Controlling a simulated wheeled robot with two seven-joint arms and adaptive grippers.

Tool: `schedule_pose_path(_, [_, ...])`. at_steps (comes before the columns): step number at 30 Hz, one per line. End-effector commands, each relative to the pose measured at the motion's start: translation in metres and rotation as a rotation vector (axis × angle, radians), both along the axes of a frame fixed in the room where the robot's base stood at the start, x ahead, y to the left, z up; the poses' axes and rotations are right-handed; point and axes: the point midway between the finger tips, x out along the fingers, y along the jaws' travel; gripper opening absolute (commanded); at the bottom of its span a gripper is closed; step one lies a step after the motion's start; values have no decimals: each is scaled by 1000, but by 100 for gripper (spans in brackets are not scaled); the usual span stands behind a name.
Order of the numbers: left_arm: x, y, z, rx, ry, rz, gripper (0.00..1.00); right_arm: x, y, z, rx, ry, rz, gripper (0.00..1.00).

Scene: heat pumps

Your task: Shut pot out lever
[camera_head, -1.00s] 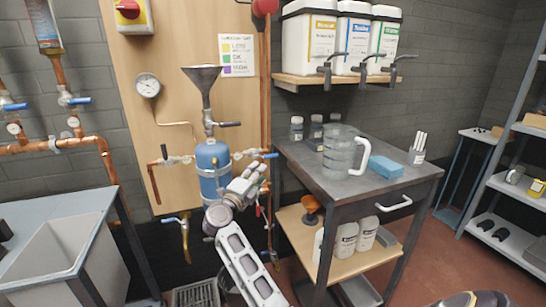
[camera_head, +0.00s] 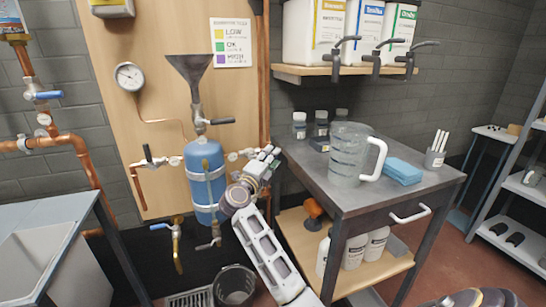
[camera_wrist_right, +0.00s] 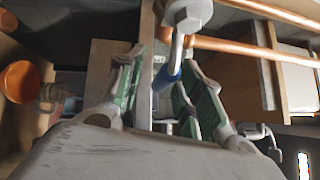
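The blue pot (camera_head: 205,181) with a funnel (camera_head: 189,75) on top is fixed to the wooden board. My right gripper (camera_head: 268,158) is just right of the pot, at the outlet valve, and covers most of that valve in the head view. In the right wrist view, my right gripper's green-padded fingers (camera_wrist_right: 155,97) are apart. A blue lever handle (camera_wrist_right: 167,78) below a metal valve nut (camera_wrist_right: 187,13) shows between them, with gaps visible beside it. Contact cannot be told. My left gripper is not in view.
A grey table (camera_head: 325,185) with a clear jug (camera_head: 345,158) and blue sponge (camera_head: 402,171) stands close right of my right gripper. Copper pipes (camera_head: 262,60) run down the board. A bucket (camera_head: 235,285) is below the pot. A sink (camera_head: 35,265) stands at left.

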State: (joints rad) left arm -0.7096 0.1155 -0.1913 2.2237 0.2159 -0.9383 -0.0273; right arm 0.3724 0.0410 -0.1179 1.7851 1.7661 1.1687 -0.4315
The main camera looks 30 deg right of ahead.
Motion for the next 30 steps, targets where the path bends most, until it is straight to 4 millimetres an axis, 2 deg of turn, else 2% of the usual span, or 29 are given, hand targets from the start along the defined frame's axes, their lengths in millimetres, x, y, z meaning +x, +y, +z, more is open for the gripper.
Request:
schedule_pose_path(14, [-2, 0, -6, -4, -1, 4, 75, -1, -3, 1, 0, 0, 1, 36])
schedule_pose_path(22, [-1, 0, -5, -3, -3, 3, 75, -1, -3, 1, 0, 0, 1, 2])
schedule_pose_path(30, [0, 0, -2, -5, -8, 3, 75, -1, -3, 1, 0, 1, 1, 0])
